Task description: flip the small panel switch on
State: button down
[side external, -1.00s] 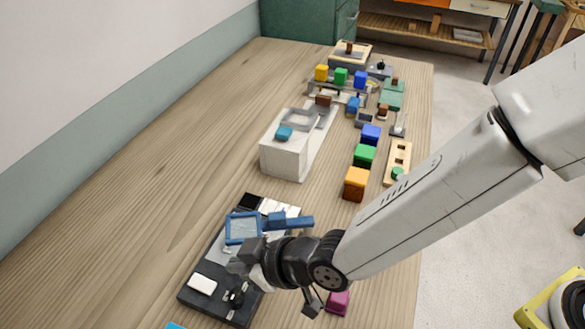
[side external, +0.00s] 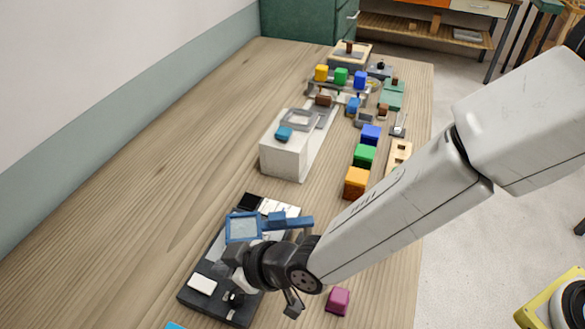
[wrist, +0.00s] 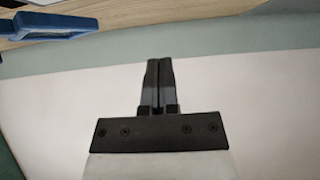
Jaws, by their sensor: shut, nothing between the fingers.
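A dark panel (side external: 187,291) lies on the near part of the table in the side external view. A small dark switch (side external: 235,299) with a light part stands near its front edge, but I cannot tell its position. My gripper (side external: 232,258) is over the panel, beyond the switch and apart from it as far as I can see. In the wrist view my gripper (wrist: 159,65) is shut and empty, with pale wall behind it. The switch is not in the wrist view.
A blue-framed piece with a handle (side external: 243,228) is over the panel's far part, close to my gripper; it also shows in the wrist view (wrist: 45,28). The table's left side is clear.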

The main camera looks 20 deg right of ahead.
aim_at(192, 277)
jog(key=x, duration=0.6)
jog(key=shift+w+a+f, duration=0.2)
jog(key=shift+w+f, duration=0.05)
jog(key=shift+f, duration=0.05)
jog(key=shift+w+a+f, duration=0.1)
jog(key=shift+f, duration=0.85)
jog(key=shift+w+a+f, duration=0.1)
jog(key=shift+a+f, duration=0.05)
jog(key=shift+f, duration=0.85)
